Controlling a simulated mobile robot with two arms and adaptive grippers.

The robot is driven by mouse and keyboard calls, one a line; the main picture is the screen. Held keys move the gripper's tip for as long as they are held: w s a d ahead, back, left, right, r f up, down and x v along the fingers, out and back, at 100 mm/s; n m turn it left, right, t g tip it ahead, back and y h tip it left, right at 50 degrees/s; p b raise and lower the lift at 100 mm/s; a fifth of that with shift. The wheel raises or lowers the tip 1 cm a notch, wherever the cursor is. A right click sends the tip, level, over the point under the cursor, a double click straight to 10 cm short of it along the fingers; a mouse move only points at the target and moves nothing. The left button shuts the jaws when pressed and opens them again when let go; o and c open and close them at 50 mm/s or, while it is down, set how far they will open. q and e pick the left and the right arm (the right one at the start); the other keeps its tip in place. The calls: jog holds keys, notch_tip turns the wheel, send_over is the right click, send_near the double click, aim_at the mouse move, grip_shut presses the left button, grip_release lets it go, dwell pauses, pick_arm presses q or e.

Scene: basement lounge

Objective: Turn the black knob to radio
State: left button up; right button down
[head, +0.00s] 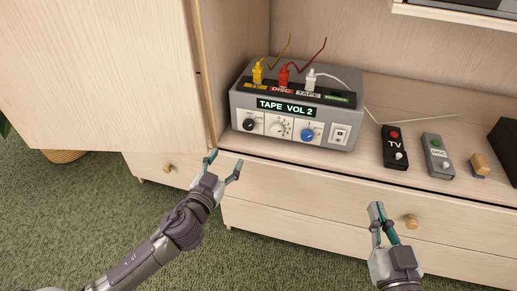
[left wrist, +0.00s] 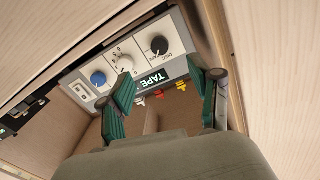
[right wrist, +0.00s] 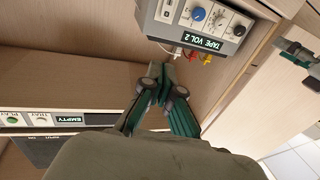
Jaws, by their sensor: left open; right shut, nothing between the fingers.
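The black knob (head: 249,125) is at the left end of the front of a grey box (head: 345,112) on the cabinet. The display (head: 286,107) above reads "TAPE VOL 2". A white dial (head: 279,128) and a blue knob (head: 307,135) sit to its right. My left gripper (head: 224,161) is open, below and left of the black knob, apart from it. In the left wrist view the black knob (left wrist: 159,45) shows upside down beyond the open fingers. My right gripper (head: 379,214) is shut and empty in front of the drawers. The black knob's exact pointer setting is too small to read.
Yellow (head: 257,74), red (head: 283,76) and white (head: 309,81) plugs stand on the box. TV (head: 394,147) and DISC (head: 437,157) remotes lie to its right. A tall cabinet panel (head: 110,75) borders the box's left. Drawers with round knobs are below.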

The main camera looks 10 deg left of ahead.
aim_at(247, 127)
pick_arm(q)
jog(key=w, duration=0.4)
jog(key=w+d+b, duration=0.1)
jog(key=w, duration=0.7)
jog(key=shift+w+d+r, duration=0.25)
jog(key=shift+w+d, duration=0.1)
jog(key=shift+w, duration=0.5)
pick_arm(e)
notch_tip(247, 127, up, 7)
jog(key=s+t+y, duration=0.1)
jog(key=t, duration=0.3)
jog(key=shift+s+a+t+y, duration=0.25)
jog(key=shift+s+t+y, duration=0.05)
jog(key=shift+s, duration=0.05)
jog(key=shift+r, duration=0.1)
pick_arm(q)
jog(key=c, duration=1.1)
